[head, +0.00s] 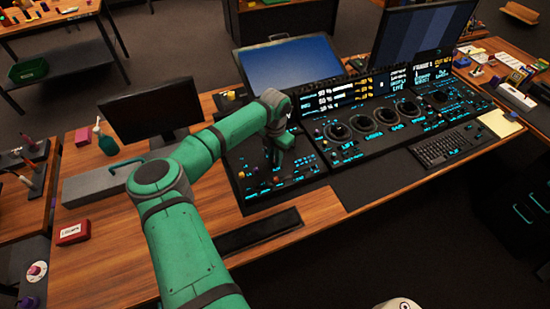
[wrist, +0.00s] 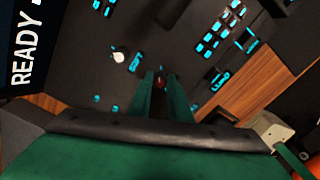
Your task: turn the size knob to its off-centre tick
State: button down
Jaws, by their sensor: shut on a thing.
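My gripper (head: 276,158) is down at the left section of the black control panel (head: 243,172), seen from behind the green arm in the head view. In the wrist view, the two green fingers (wrist: 161,85) are closed around a small dark reddish knob (wrist: 161,80), of which only a little shows between the tips. I cannot read a label that names it as the size knob, and its pointer and tick marks are hidden. A white knob (wrist: 118,57) stands apart on the panel, up and left of the fingers.
Lit cyan buttons (wrist: 210,40) lie close to the right of the fingers in the wrist view. In the head view, three trackballs (head: 363,125) and a keyboard (head: 445,146) are to the right. A monitor (head: 138,111) and a green bottle (head: 105,141) stand left.

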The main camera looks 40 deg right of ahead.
jog(key=shift+w+a+m, duration=0.1)
jog(key=shift+a+m, duration=0.1)
jog(key=shift+m, duration=0.8)
jog(key=c, duration=1.6)
grip_release()
jog(key=shift+c, duration=0.2)
jog(key=shift+d, duration=0.1)
notch_tip(320, 180, up, 11)
jog(key=shift+f, duration=0.15)
